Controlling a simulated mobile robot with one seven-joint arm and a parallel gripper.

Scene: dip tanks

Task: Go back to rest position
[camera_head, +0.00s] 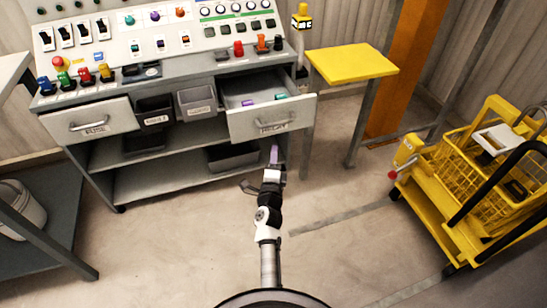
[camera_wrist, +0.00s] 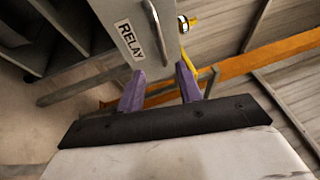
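My gripper (camera_head: 274,154) is just below and in front of the drawer labelled RELAY (camera_head: 245,122), with my arm reaching up from the bottom centre. In the wrist view, its two purple fingers (camera_wrist: 160,84) are spread apart with nothing held between them. The RELAY drawer front (camera_wrist: 128,38) and its metal handle (camera_wrist: 158,32) are close ahead of the fingertips. I cannot tell whether a finger touches the handle. The drawer is pulled out, with small purple and green pieces (camera_head: 281,97) inside.
The grey console (camera_head: 190,62) holds switches, knobs and bins, and its FUSE drawer (camera_head: 92,121) is at the left. A yellow-topped stand (camera_head: 352,62) is right of the open drawer. A yellow cart (camera_head: 455,215) stands at the right. Floor around my arm is clear.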

